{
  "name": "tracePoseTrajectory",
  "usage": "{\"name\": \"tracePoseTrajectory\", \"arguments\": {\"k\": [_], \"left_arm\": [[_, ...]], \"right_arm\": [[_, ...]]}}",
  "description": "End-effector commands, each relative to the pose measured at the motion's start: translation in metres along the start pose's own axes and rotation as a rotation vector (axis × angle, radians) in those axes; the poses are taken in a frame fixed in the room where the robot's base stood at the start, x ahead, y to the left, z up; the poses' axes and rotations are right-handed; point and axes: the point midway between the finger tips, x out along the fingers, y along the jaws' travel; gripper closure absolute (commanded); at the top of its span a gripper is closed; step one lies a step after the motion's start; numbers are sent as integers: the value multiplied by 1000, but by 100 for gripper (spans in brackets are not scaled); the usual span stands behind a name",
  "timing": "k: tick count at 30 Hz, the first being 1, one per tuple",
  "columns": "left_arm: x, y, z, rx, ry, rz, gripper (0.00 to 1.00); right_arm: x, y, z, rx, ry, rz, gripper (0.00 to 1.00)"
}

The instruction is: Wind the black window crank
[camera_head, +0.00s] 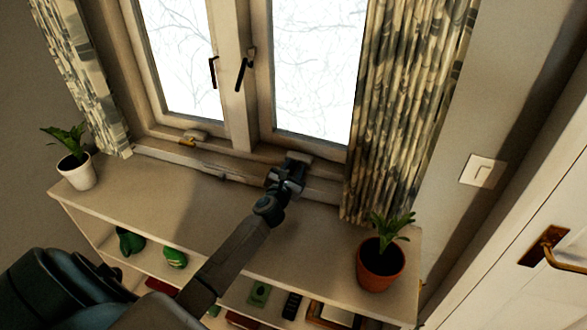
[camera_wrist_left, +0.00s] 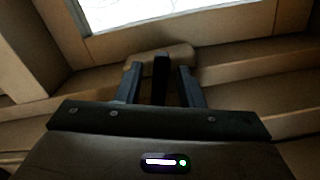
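The black window crank (camera_wrist_left: 161,76) shows in the left wrist view as a dark upright bar in front of a pale housing (camera_wrist_left: 180,54) at the foot of the window frame. My left gripper (camera_wrist_left: 160,82) has one finger on each side of the bar, with a narrow gap showing on both sides. The gripper is open. In the head view my left gripper (camera_head: 289,175) is at the sill below the right window pane and hides most of the crank; the housing (camera_head: 299,157) shows just beyond it. My right gripper is not in view.
A second crank with a brass-coloured handle (camera_head: 187,142) sits under the left pane. A white-potted plant (camera_head: 76,171) and a terracotta-potted plant (camera_head: 381,264) stand on the shelf top (camera_head: 150,196). A patterned curtain (camera_head: 400,110) hangs right of the gripper. Dark window handles (camera_head: 243,72) are above.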

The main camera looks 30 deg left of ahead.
Motion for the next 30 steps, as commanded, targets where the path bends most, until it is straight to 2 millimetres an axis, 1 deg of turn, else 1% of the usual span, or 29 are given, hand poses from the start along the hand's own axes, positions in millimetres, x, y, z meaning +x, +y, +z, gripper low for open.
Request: {"name": "tracePoseTrajectory", "arguments": {"k": [3, 4, 5, 6, 9, 14, 20, 26, 30], "left_arm": [[0, 0, 0, 0, 0, 0, 65], [0, 0, 0, 0, 0, 0, 69], [0, 0, 0, 0, 0, 0, 75], [0, 0, 0, 0, 0, 0, 83], [0, 0, 0, 0, -1, 0, 100], [0, 0, 0, 1, 0, 0, 100], [-1, 0, 1, 32, 0, 0, 100], [-1, 0, 2, 133, 0, 0, 100], [-1, 0, 3, 244, 1, 0, 100]], "right_arm": [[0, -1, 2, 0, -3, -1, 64], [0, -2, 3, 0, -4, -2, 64], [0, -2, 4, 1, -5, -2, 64], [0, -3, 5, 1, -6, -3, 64], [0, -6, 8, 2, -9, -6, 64], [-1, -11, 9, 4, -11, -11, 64], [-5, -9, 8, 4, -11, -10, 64], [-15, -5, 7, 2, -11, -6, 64], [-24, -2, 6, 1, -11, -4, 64]]}}
